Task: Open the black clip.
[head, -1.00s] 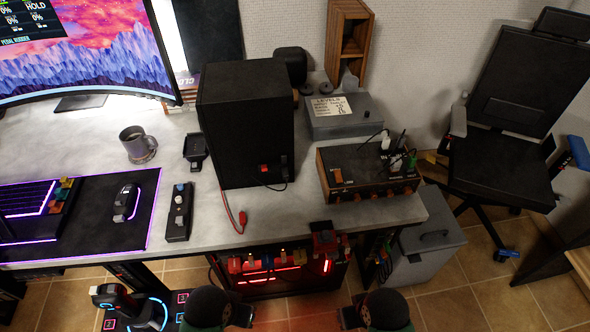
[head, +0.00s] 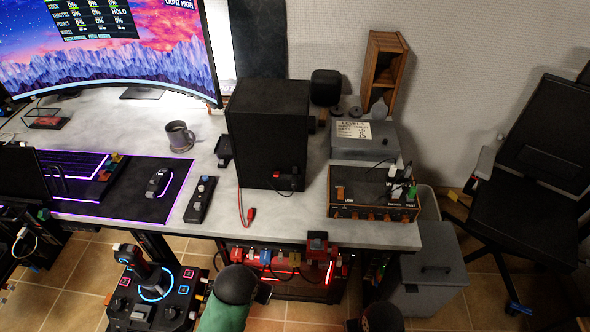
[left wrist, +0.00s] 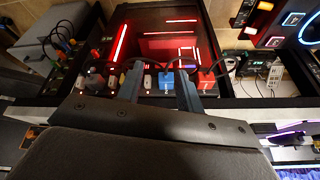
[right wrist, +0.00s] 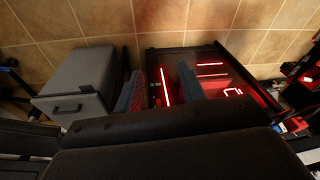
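A black speaker box (head: 258,130) stands on the desk. Low on its front face are a small red clip (head: 277,175) and a dark clip (head: 294,178) to its right, which looks like the black clip. Whether that clip is up or down is too small to tell. A red lead with a red end (head: 250,213) lies on the desk before the box. My left gripper (left wrist: 158,85) is open and empty, in front of and below the desk edge. My right gripper (right wrist: 162,85) is open and empty, lower and further right; only part of its wrist shows in the head view.
An orange-trimmed amplifier (head: 372,196) with plugs stands right of the speaker, before a grey box (head: 364,140). A control strip (head: 201,199) lies to the left. A red-lit case (head: 290,272) is under the desk; a grey bin (head: 428,272) stands to the right.

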